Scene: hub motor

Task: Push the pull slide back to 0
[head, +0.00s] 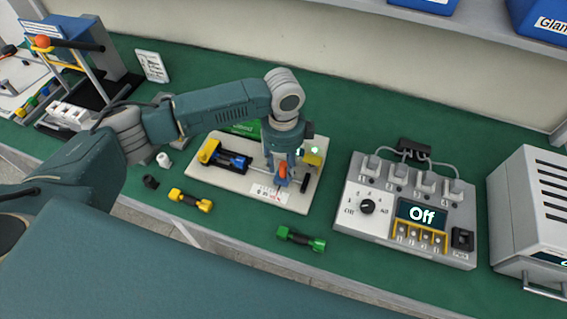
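The white base board (228,178) of a small fixture lies on the green bench mat. It carries a yellow-and-blue clamp part (224,155) on its left and a yellow block (313,159) with a dark knob on its right. My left gripper (283,178) points down over the right half of the board, by a small red-orange part (282,171). Whether its fingers touch or hold anything is too small to tell. The gripper hides much of the slide area, so I cannot read the slide's position. My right gripper is out of view.
A control box (352,190) showing "Off" stands right of the board, with a grey vented unit (530,215) beyond. A yellow connector (190,200), a green connector (301,239) and small caps lie in front. A blue-and-black press-like device (85,65) stands far left.

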